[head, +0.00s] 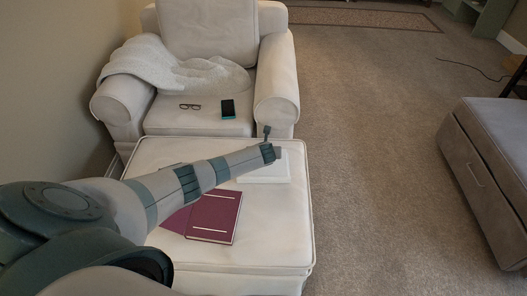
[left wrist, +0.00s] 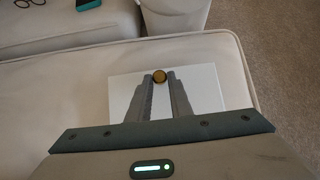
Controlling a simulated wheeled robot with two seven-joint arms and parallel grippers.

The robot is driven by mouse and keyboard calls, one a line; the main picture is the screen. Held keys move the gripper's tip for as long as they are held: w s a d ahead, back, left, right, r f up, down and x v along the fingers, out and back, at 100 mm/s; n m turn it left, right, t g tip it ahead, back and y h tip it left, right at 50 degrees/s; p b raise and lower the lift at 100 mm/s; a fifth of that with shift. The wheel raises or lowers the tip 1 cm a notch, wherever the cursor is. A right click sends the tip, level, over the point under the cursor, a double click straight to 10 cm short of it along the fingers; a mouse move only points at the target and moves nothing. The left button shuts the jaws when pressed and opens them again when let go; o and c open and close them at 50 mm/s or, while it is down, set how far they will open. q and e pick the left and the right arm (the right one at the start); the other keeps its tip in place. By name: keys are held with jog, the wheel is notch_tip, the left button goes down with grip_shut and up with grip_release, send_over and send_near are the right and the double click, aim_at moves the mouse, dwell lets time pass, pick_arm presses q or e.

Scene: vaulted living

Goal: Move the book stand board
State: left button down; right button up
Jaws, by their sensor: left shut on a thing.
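The white board (head: 276,173) lies on the cream ottoman (head: 270,240), near its far right side, partly hidden behind my left arm in the head view. In the left wrist view the board (left wrist: 207,80) is a flat white rectangle under my fingers. My left gripper (head: 277,153) is over the board. In the left wrist view my left gripper (left wrist: 160,78) has its two fingers shut on a small round gold knob (left wrist: 159,75). I cannot tell whether the board is lifted off the ottoman. My right gripper is not in view.
Maroon books (head: 216,217) lie on the ottoman nearer to me. Behind it stands a cream armchair (head: 278,85) with glasses (head: 190,106), a phone (head: 228,109) and a knitted throw (head: 165,65). A grey bench (head: 480,150) stands at right, with open carpet between.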

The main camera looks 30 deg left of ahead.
pick_arm(q)
jog(key=shift+w+a+f, duration=0.2)
jog(key=shift+f, duration=0.2)
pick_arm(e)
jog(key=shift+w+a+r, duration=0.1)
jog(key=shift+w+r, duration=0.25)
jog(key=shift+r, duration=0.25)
pick_arm(q)
jog(key=c, duration=1.6)
grip_release()
jog(key=shift+f, duration=0.1)
jog(key=shift+c, duration=0.2)
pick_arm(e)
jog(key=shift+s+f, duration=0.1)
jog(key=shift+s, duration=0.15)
